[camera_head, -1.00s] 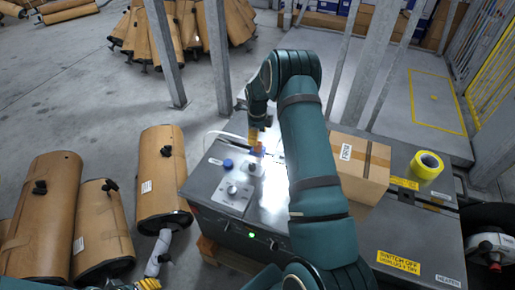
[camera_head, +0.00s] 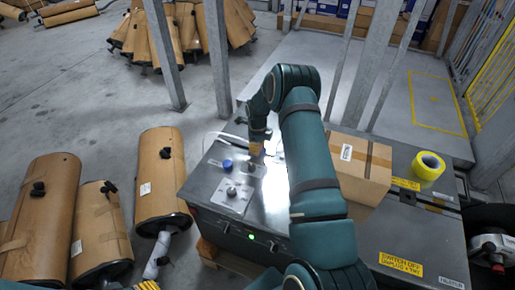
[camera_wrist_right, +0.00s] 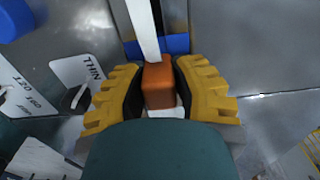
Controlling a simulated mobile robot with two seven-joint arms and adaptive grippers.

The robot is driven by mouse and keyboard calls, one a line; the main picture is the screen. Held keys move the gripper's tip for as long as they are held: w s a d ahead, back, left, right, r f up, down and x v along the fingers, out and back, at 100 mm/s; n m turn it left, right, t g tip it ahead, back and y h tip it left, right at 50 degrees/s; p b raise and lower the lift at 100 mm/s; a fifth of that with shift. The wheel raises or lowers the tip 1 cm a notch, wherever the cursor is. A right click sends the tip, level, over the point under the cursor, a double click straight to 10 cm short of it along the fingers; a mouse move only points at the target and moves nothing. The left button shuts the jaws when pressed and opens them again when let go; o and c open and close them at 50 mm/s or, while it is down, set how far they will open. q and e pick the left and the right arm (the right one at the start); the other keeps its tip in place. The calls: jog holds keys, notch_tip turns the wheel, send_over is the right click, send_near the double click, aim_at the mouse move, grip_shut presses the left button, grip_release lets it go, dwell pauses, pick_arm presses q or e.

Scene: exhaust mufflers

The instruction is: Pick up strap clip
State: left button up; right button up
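The strap clip (camera_wrist_right: 158,84) is a small orange block at the end of a white strap in the right wrist view. My right gripper (camera_head: 256,149) is low over the left part of the grey machine top. In the right wrist view its yellow fingers (camera_wrist_right: 160,88) with black pads stand on both sides of the clip and look shut on it. In the head view the fingers mostly hide the clip. Of my left gripper (camera_head: 148,285), only a yellow bit shows at the bottom edge; its opening is hidden.
A control plate with a blue knob (camera_head: 227,164) lies left of my right gripper. A cardboard box (camera_head: 362,178) and yellow tape roll (camera_head: 428,165) stand on the machine (camera_head: 375,232) to the right.

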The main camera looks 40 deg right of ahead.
grip_shut()
